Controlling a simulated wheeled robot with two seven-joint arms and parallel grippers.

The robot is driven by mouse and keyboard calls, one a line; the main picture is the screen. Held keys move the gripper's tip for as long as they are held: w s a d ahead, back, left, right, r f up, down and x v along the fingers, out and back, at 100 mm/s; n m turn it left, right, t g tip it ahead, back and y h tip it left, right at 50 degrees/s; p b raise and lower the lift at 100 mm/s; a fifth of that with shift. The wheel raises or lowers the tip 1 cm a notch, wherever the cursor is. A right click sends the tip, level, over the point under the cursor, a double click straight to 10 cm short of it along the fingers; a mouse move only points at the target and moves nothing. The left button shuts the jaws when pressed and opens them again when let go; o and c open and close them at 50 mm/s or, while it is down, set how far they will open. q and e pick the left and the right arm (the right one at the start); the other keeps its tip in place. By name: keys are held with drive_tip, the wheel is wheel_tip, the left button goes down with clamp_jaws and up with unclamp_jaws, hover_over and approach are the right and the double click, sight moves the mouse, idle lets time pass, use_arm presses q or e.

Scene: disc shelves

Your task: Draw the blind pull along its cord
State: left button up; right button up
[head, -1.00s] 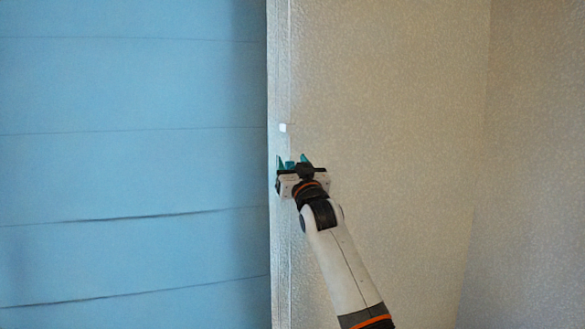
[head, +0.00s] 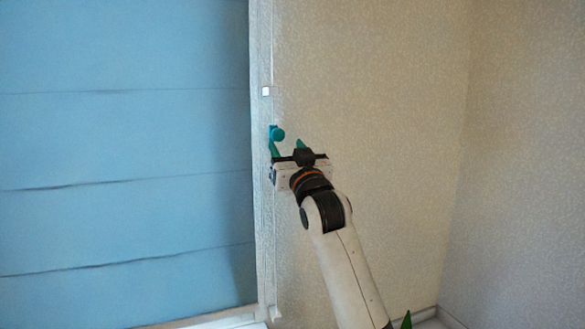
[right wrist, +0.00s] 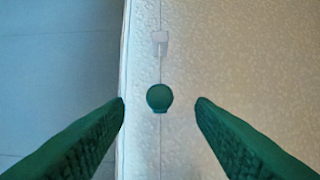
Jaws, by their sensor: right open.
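The blind pull (head: 278,134) is a small teal knob on a thin cord beside the blue blind (head: 120,140). In the right wrist view the pull (right wrist: 159,98) is a round green knob in line between my fingertips, with a visible gap on each side. My right gripper (head: 287,143) is open just below and right of the pull in the head view. Its two green fingers also show in the wrist view, with nothing gripped. A small white clip (head: 266,91) sits on the cord line above the pull, and shows in the wrist view (right wrist: 160,39). My left gripper is out of view.
The textured wall (head: 370,120) right of the blind is bare. A pale sill (head: 235,321) runs below the blind. Green leaf tips (head: 406,320) show at the bottom, right of my arm.

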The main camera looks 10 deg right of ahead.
drive_tip(key=shift+b+v, duration=0.4)
drive_tip(key=shift+v, duration=0.95)
